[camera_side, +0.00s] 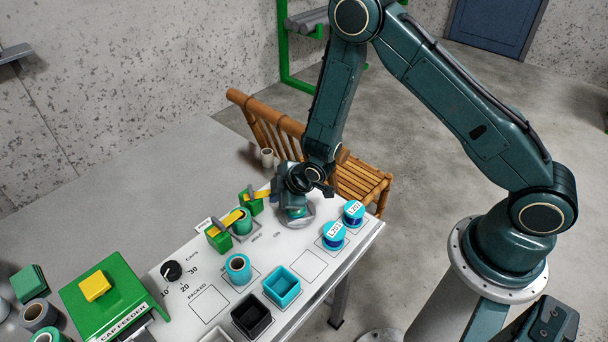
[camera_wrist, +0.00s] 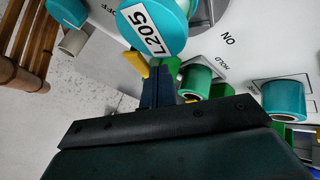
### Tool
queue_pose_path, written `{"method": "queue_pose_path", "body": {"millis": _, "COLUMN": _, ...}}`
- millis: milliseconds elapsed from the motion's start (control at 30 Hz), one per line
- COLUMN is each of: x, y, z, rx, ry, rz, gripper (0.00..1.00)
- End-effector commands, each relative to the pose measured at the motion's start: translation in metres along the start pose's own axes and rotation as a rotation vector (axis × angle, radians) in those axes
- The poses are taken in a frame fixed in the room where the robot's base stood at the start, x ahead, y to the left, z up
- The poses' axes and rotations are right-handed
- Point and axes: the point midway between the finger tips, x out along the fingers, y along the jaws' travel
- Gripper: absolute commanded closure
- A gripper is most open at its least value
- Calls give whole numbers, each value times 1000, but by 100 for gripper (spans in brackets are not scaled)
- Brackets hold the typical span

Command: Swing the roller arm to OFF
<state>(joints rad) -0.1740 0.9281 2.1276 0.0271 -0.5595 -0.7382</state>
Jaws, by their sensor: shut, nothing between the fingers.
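My gripper (camera_side: 276,187) is low over the far side of the white panel, beside a round grey base (camera_side: 300,220) with a teal part on it. In the wrist view the shut fingers (camera_wrist: 160,75) are empty and sit close below a teal spool labelled L205 (camera_wrist: 150,28), beside a yellow piece (camera_wrist: 136,60). Printed OFF, ON and HOLD marks lie around the grey base (camera_wrist: 207,12). A yellow bar (camera_side: 262,194) on a green block (camera_side: 251,206) ends near my gripper. Which part is the roller arm, and any contact, I cannot tell.
A second green block (camera_side: 218,240) with a yellow bar stands beside a green spool (camera_side: 242,224). Two blue spools (camera_side: 353,214) stand to the right. A teal spool (camera_side: 238,268), teal bin (camera_side: 282,286), black bin (camera_side: 251,318) and green cap feeder (camera_side: 105,295) are nearer the camera.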

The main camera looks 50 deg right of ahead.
Motion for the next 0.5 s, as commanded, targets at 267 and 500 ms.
{"method": "queue_pose_path", "body": {"millis": 267, "x": 3, "y": 11, "z": 5, "rx": -116, "ry": 64, "rz": -61, "gripper": 100}}
{"method": "queue_pose_path", "body": {"millis": 500, "x": 6, "y": 19, "z": 8, "rx": -221, "ry": 119, "rz": -118, "gripper": 100}}
